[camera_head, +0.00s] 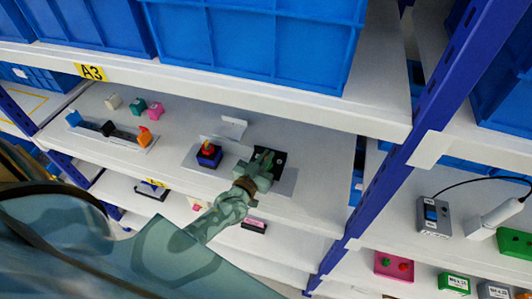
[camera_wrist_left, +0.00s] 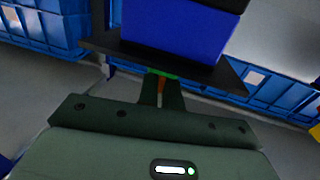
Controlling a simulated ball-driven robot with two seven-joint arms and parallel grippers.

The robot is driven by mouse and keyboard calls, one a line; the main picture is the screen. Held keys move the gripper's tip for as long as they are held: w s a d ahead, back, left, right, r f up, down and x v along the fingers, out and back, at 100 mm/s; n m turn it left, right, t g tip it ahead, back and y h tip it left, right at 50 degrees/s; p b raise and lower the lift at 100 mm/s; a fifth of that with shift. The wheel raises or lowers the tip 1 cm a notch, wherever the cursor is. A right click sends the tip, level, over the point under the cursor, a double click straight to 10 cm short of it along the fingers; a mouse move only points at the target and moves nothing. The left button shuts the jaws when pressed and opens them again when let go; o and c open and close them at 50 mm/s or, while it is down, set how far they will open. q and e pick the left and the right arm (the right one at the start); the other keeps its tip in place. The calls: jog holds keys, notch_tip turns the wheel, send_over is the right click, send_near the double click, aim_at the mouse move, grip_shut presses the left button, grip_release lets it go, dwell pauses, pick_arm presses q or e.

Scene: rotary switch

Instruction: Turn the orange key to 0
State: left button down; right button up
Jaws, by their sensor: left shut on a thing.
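My left gripper (camera_head: 263,163) reaches over the middle shelf to a black switch panel (camera_head: 279,157). The gripper covers much of this panel in the head view. In the left wrist view the two dark fingers (camera_wrist_left: 161,92) are close together, with a narrow orange strip between them, which looks like the orange key (camera_wrist_left: 161,84). A bit of green shows just above it at the fingertips. The key is hidden by the gripper in the head view, and I cannot read a 0 or the key's angle. My right gripper is not in view.
Left of my gripper stands a blue block with a red and yellow top (camera_head: 209,154). Farther left is a strip of small switches (camera_head: 108,128). The upper shelf with blue bins (camera_head: 250,45) hangs above. A blue upright (camera_head: 395,165) stands to the right.

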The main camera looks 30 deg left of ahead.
pick_arm(q)
jog(key=shift+n+y, duration=1.1)
jog(key=shift+y, duration=0.6)
jog(key=shift+g, duration=0.3)
jog(key=c, duration=1.6)
grip_release()
